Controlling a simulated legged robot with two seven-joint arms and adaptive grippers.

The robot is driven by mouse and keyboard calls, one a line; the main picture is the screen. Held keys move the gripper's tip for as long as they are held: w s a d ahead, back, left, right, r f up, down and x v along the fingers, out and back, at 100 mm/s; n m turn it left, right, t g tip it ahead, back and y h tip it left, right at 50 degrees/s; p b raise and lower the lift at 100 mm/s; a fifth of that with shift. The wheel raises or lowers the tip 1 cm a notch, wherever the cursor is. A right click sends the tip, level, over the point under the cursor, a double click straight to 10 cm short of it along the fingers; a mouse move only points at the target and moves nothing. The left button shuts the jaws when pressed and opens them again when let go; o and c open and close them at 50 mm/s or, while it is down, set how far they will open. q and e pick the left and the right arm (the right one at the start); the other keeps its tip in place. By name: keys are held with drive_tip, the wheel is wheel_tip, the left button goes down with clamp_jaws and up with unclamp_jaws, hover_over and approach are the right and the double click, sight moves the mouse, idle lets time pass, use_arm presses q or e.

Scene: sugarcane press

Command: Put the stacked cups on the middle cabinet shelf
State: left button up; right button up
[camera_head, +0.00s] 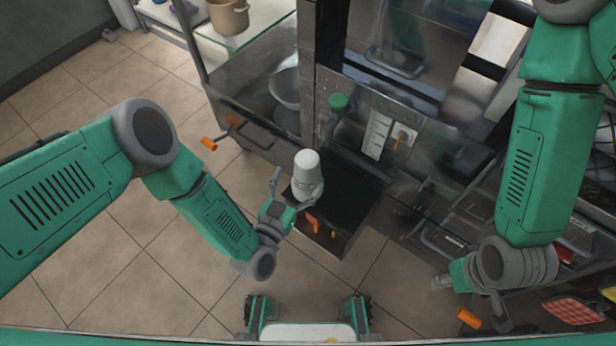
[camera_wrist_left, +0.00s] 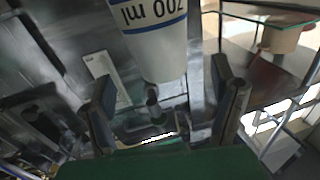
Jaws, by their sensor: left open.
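The stacked cups (camera_head: 307,168) are pale, upside-down and upright on a dark box-like surface (camera_head: 350,192) in the middle of the head view. The same cup stack (camera_wrist_left: 155,45), with "700 ml" print, fills the top middle of the left wrist view. My left gripper (camera_head: 294,198) is open beside the stack, its fingers spread on either side in the left wrist view (camera_wrist_left: 166,95); I cannot tell whether they touch it. My right gripper (camera_head: 446,281) is low at the right, away from the cups; its jaw state is unclear. I cannot tell which shelf is the middle one.
A glass-topped shelf (camera_head: 262,22) with a tan pot (camera_head: 229,16) stands at upper left, above a steel level holding a bowl (camera_head: 286,86). The steel press with a green knob (camera_head: 338,102) rises behind the cups. Tiled floor (camera_head: 130,280) is open at left.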

sight(307, 163)
use_arm(q)
drive_tip(key=shift+w, duration=0.55)
drive_tip(key=b+x, duration=0.1)
drive_tip(key=x, duration=0.4)
drive_tip(key=shift+s+d+r, duration=0.1)
drive_tip(key=shift+d+r, duration=0.05)
drive_tip(key=shift+d, duration=0.05)
drive_tip(key=shift+a, duration=0.15)
drive_tip(key=c, duration=1.7)
drive_tip(key=shift+c, duration=0.2)
